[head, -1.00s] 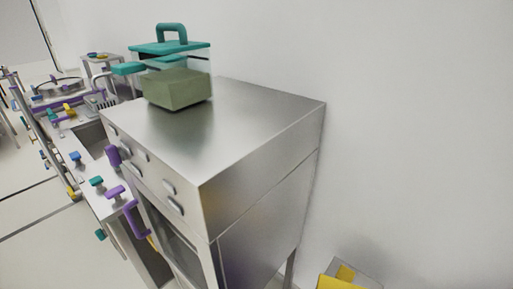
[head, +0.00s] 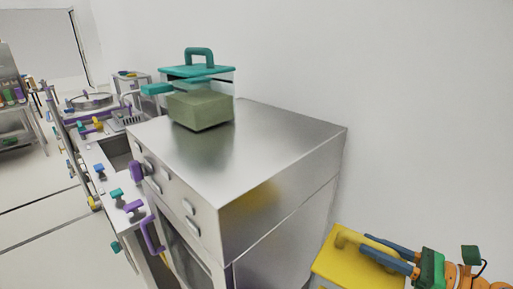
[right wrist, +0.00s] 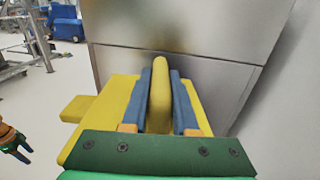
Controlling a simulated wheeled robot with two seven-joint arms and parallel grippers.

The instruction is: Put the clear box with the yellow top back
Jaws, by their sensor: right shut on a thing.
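The clear box with the yellow top (head: 337,268) is at the lower right of the head view, beside the steel cabinet and near the wall. Its yellow lid also fills the middle of the right wrist view (right wrist: 103,120). My right gripper (head: 388,247) is shut on the yellow handle on top of this lid. In the right wrist view, its blue fingers (right wrist: 160,105) lie on both sides of the handle. The box's lower part is out of view. My left gripper is not in the head view; an orange and green arm part shows at the left of the right wrist view.
A steel oven-like cabinet (head: 265,150) stands left of the yellow-topped box. A clear box with a teal lid (head: 199,110) and green contents stands on it. A counter with sinks and coloured knobs extends left. A white wall is behind.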

